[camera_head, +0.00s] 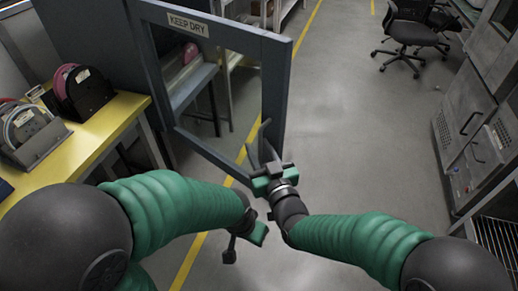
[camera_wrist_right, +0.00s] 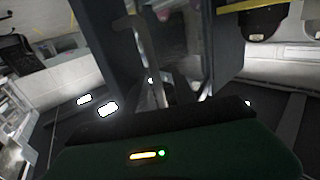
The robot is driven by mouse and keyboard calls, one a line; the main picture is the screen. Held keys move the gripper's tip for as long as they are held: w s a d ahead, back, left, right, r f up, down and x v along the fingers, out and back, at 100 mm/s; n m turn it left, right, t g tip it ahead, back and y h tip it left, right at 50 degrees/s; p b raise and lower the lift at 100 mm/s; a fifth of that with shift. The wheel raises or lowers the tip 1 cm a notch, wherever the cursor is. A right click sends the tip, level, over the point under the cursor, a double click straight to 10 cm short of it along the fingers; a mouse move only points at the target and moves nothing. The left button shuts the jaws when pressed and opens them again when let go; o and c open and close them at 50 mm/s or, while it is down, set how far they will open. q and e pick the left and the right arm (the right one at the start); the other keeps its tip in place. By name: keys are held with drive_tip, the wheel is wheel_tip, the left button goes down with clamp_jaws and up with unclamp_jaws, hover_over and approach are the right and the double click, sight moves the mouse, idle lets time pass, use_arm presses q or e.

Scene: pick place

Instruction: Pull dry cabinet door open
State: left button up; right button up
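The dry cabinet door (camera_head: 278,85) has a blue-grey frame, a clear window and a "KEEP DRY" label (camera_head: 188,24). It stands at an angle out from the dark cabinet body (camera_head: 88,35) at upper left. My right gripper (camera_head: 264,145) is at the lower part of the door's free edge. Its two fingers look spread apart in a V, and they also show in the right wrist view (camera_wrist_right: 178,85) close to a dark upright panel. Whether they touch the door or a handle is unclear. My left gripper (camera_head: 245,243) is low in the centre, away from the door, its fingers unclear.
A yellow-topped bench (camera_head: 98,128) at left holds reel-like devices (camera_head: 82,92). Office chairs (camera_head: 412,35) stand at upper right. Grey cabinets (camera_head: 465,115) line the right side. The floor (camera_head: 350,130) between door and cabinets is clear.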

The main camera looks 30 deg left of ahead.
drive_tip(key=shift+d, duration=0.15)
drive_tip(key=shift+s+d, duration=0.2)
drive_tip(key=shift+d, duration=0.1)
drive_tip(key=p+v, duration=0.1)
drive_tip(key=v, duration=1)
drive_tip(key=shift+s+f, duration=0.1)
drive_tip(key=shift+s, duration=0.05)
